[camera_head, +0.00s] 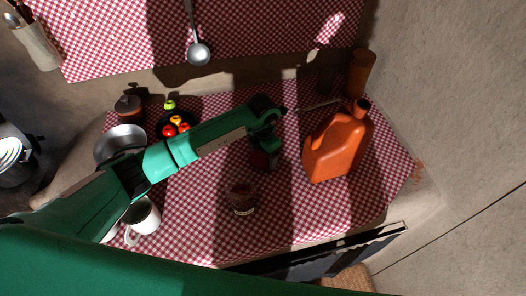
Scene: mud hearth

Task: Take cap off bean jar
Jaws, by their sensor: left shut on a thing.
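The bean jar (242,198) looks like the small glass jar with dark contents near the front middle of the checked cloth. It stands upright, and I see no clear cap on it. My left gripper (264,157) is to the right of and behind the jar, apart from it in the picture, with its fingers pointing down. It is shut on a small dark reddish thing, which looks like the cap; shadow and the fingers hide most of it. My right gripper is not in view.
An orange jug (338,145) stands close right of my left gripper. A brown cup (361,75) is behind it. A metal bowl (120,143), a dark fruit plate (161,127) and a white mug (143,216) are at left. A ladle (198,52) hangs at the back. Cloth right of the jar is clear.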

